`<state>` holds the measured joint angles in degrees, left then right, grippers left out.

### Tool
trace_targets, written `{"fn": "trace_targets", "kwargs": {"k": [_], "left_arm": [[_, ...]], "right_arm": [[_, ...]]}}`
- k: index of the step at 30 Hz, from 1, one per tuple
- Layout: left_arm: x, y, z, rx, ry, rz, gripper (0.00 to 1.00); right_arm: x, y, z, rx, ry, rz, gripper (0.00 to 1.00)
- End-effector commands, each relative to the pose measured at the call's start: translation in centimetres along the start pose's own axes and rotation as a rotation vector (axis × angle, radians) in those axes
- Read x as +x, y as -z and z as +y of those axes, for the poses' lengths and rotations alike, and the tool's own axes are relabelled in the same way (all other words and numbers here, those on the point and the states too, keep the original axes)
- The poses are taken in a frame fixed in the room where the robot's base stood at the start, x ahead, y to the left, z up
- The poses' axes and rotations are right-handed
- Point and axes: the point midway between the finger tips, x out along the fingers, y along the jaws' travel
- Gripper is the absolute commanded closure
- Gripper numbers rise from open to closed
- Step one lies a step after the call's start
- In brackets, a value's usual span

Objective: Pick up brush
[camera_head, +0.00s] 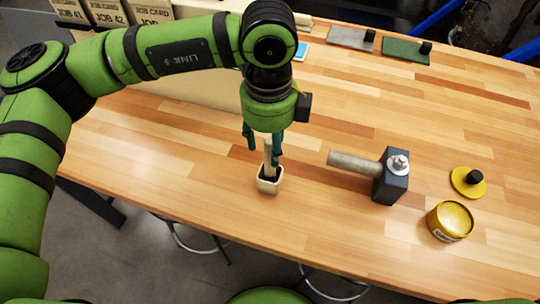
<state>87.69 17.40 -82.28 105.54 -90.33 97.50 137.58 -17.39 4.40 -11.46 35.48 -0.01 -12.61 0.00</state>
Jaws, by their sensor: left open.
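A brush stands upright in a small cream cup (269,186) near the table's front edge. Its pale handle (267,158) sticks up out of the cup, and its lower end is hidden inside. My left gripper (264,149) points down above the cup, its two teal fingers open. The top of the handle is between or just behind the fingers; I cannot tell whether they touch it. My right gripper is out of view.
Right of the cup, a grey cylinder (352,162) projects from a dark block (391,178). A yellow tin (450,221) and yellow lid (466,182) are farther right. Grey (350,38) and green (404,50) plates lie at the back. The table's middle is clear.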

Motion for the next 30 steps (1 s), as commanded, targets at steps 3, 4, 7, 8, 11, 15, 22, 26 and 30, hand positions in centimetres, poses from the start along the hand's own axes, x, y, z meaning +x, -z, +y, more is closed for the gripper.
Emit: {"fn": "trace_targets", "kwargs": {"k": [3, 4, 7, 8, 11, 15, 22, 26, 30], "left_arm": [[1.5, 0.1, -0.1, 0.000, -0.003, 0.003, 0.51], [1.8, 0.1, -0.1, 0.000, -0.002, 0.003, 0.51], [2.6, 0.1, -0.1, 0.001, -0.001, 0.003, 0.51], [2.8, 0.1, -0.1, 0.001, 0.000, 0.003, 0.51], [2.9, 0.1, -0.1, 0.002, 0.002, 0.003, 0.51], [2.9, 0.1, -0.1, 0.002, 0.001, 0.003, 0.67], [2.8, 0.1, -0.1, 0.002, 0.001, 0.003, 1.00], [2.8, 0.1, -0.1, 0.002, 0.001, 0.003, 1.00], [2.6, 0.1, -0.2, 0.001, 0.002, 0.003, 1.00]], "right_arm": [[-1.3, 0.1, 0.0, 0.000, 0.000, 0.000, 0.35], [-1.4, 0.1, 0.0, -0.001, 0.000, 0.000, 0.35], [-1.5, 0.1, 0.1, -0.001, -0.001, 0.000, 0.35], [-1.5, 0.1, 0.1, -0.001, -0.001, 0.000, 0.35], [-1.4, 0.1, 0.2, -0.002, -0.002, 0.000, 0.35], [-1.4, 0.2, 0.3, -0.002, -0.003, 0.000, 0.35], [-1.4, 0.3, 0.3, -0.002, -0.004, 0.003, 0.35], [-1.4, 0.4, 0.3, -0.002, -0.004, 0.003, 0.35], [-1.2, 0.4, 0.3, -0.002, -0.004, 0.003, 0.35]]}}
